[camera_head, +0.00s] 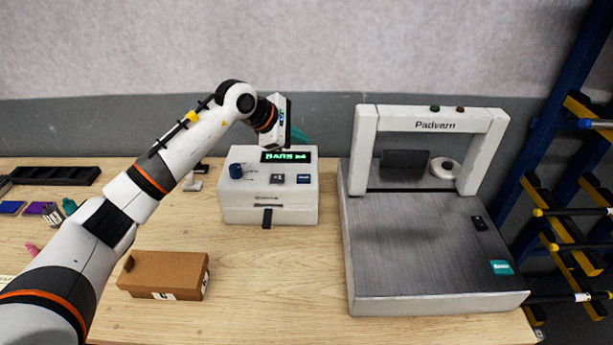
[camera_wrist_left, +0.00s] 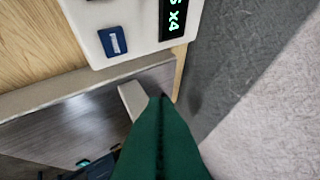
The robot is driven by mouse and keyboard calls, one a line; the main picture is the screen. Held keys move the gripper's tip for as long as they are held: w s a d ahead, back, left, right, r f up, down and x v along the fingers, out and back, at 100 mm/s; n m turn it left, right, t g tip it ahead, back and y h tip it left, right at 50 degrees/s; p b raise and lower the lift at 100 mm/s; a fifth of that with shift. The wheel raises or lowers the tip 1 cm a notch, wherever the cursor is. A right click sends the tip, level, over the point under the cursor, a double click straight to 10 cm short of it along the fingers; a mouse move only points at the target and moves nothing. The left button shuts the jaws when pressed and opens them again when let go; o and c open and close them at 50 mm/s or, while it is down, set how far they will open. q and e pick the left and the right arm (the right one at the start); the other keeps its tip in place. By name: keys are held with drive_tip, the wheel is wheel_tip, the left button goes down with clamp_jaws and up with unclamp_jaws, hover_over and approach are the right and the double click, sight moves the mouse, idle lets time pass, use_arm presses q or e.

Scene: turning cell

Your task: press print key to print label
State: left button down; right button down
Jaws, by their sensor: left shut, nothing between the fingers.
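The white label printer box (camera_head: 245,205) stands at the middle of the table. Its green-lit display (camera_head: 286,156) reads "BARS x4" and shows partly in the left wrist view (camera_wrist_left: 172,20). On its top are a dark blue knob (camera_head: 236,171), a grey key (camera_head: 277,179) and a blue key (camera_head: 303,179). The blue key, with a pale mark, also shows in the left wrist view (camera_wrist_left: 114,42). My left gripper (camera_head: 300,135) is above the printer's back edge, mostly hidden by its wrist. Its green fingers (camera_wrist_left: 160,100) are shut, empty and apart from the keys. My right gripper is out of view.
A machine marked "Padvarn" (camera_head: 435,126) with a grey bed (camera_head: 420,250) stands close to the printer's right. A brown carton (camera_head: 165,272) lies at the front left. Small items and a black tray (camera_head: 55,176) lie far left. A rack (camera_head: 575,200) stands beyond the right edge.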

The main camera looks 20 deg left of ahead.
use_arm(q)
drive_tip(key=shift+f, duration=0.1)
drive_tip(key=b, duration=0.4)
hover_over(310, 175)
drive_tip(key=s+a, duration=0.2)
drive_tip(key=s, duration=0.1)
drive_tip(key=f, duration=0.7)
drive_tip(key=shift+w+f, duration=0.25)
drive_tip(key=shift+f, duration=0.1)
drive_tip(key=shift+f+b, duration=0.4)
drive_tip(key=shift+f, duration=0.15)
drive_tip(key=shift+r, duration=0.1)
idle(0.5)
drive_tip(key=shift+f+b, duration=0.45)
drive_tip(key=shift+b, duration=0.05)
